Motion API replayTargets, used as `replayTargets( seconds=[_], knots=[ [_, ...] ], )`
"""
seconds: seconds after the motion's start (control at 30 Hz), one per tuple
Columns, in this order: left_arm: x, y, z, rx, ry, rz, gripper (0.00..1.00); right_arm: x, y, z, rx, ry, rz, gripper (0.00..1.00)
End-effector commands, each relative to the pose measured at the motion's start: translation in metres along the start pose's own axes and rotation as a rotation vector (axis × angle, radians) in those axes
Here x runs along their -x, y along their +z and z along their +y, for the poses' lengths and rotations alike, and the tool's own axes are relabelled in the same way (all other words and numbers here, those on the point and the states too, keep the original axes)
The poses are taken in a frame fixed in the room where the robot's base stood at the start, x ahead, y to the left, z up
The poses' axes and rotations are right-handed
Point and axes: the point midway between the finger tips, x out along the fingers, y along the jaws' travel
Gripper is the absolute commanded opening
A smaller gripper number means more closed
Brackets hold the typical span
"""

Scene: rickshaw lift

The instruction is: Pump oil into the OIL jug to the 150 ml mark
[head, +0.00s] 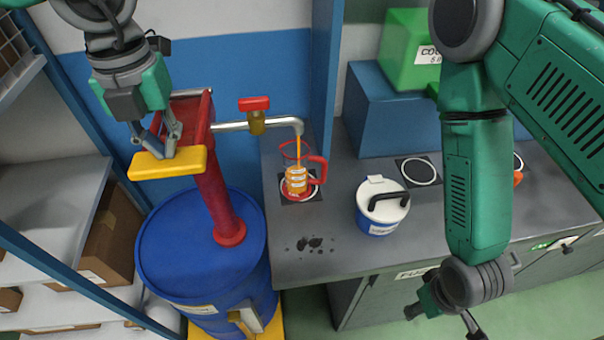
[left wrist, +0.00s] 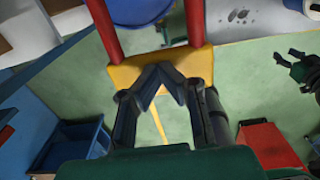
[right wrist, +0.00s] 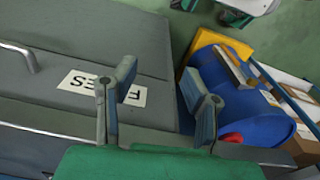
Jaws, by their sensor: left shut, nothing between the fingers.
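The OIL jug (head: 297,180) is clear with a red handle and stands upright on a dark pad on the bench. Orange oil fills its lower part, and a thin orange stream falls into it from the metal spout (head: 280,122). The marks on the jug are too small to read. The red pump (head: 218,200) stands on a blue drum (head: 195,260), with a yellow handle bar (head: 165,164). My left gripper (head: 172,146) is shut and empty at the bar; in the left wrist view (left wrist: 160,76) its fingertips meet over it. My right gripper (right wrist: 160,78) is open and empty.
A red-topped valve (head: 255,110) sits on the spout pipe. A white-lidded blue container (head: 382,207) stands right of the jug, near dark spills (head: 310,244) on the bench. Shelves with boxes (head: 110,235) line the left. A green box (head: 408,55) sits at the back.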

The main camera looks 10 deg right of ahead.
Motion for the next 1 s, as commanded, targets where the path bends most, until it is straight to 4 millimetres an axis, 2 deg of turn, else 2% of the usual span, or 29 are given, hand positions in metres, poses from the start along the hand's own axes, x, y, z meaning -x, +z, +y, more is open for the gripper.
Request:
replayTargets(
  seconds=[1.0],
  knots=[
    [-0.048, 0.000, 0.000, -0.001, 0.001, 0.001, 0.00, -0.020, 0.001, 0.000, 0.000, 0.000, 0.000, 0.40]
  ],
)
